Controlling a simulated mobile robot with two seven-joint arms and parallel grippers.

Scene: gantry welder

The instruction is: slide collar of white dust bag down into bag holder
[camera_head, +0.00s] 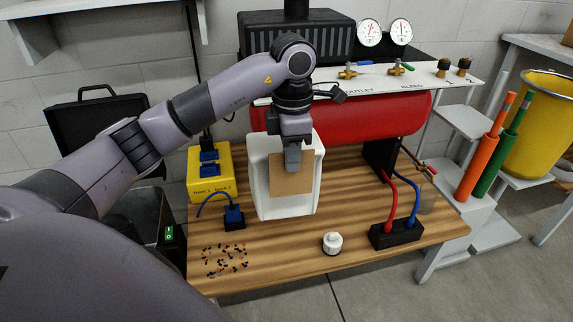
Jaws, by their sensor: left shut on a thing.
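My left gripper (293,158) points down at the middle of the table and is shut on the top of a flat brown card, the collar (291,182). The collar stands nearly upright in front of a white, rounded upright body (262,190), which shows on both sides of it and below. I cannot tell how much of this white shape is dust bag and how much is bag holder, nor whether the collar sits in any slot. The gripper hides the collar's upper edge. My right gripper is not in view.
A white knob (332,243) and a black block with red and blue hoses (395,234) are to the right. A red tank (400,113) is behind. Small beads (225,260) lie front left.

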